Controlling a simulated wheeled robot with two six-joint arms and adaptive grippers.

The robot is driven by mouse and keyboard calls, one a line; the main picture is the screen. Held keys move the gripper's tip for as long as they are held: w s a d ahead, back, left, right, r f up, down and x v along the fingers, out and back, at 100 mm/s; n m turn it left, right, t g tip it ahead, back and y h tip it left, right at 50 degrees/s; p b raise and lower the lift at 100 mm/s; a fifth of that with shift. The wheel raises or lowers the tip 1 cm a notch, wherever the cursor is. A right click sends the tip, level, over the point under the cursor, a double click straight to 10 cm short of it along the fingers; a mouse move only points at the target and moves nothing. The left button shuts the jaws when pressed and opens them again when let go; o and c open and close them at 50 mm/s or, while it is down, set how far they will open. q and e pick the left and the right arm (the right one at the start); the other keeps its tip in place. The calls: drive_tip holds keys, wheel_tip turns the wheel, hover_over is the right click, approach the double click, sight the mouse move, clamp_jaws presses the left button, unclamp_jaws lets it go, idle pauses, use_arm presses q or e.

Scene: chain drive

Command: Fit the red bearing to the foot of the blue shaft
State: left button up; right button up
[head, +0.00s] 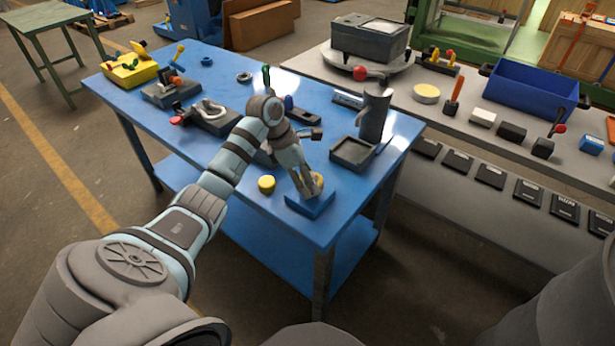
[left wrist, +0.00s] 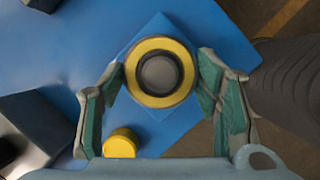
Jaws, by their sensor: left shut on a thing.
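My left gripper (head: 309,187) is over the near edge of the blue table. In the left wrist view its fingers (left wrist: 160,80) stand on both sides of a yellow ring (left wrist: 159,102) and grip it. The ring has a dark inner ring and a grey round centre. It is at a blue square block (head: 309,206), which shows under it in the left wrist view (left wrist: 158,27); I cannot tell whether it is seated there. I cannot make out a red bearing or a blue shaft for certain. My right gripper is out of view.
A short yellow cylinder (head: 266,183) stands just left of the block. A dark tray (head: 353,152) and a grey jug-like vessel (head: 374,112) are to the right. Clamps and a yellow box (head: 130,70) fill the far left. A grey bench (head: 440,105) runs behind.

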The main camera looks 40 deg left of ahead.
use_arm(q)
drive_tip(key=shift+f+b, duration=0.75)
drive_tip(key=shift+f, duration=0.25)
drive_tip(key=o, duration=1.5)
drive_tip(key=shift+o, duration=0.2)
drive_tip(key=v, duration=1.2)
